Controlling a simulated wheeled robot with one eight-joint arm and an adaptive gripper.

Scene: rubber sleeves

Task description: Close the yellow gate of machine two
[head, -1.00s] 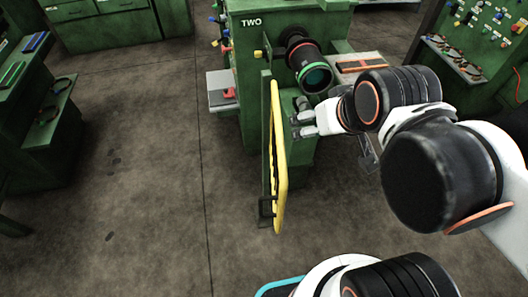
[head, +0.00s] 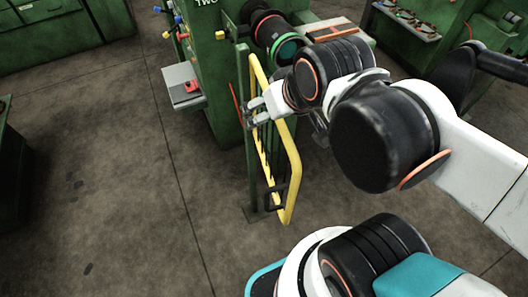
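Machine two (head: 213,75) is the green machine at the top centre of the head view, its label cut by the top edge. Its yellow gate (head: 293,168), a tube frame with a black latch or handle low down, stands out from the machine towards me, beside a green post (head: 247,140). My gripper (head: 254,112) is at the upper part of the gate, with its fingers overlapping the gate's frame and pointing left. Whether they touch it, and how far apart they are, I cannot tell. My arm hides part of the machine's right side.
A black cylinder with red and green rings (head: 278,38) juts from the machine above the gate. A grey shelf with a red item (head: 184,86) sticks out at its left. Other green machines stand at the left and upper right. Floor left of the gate is clear.

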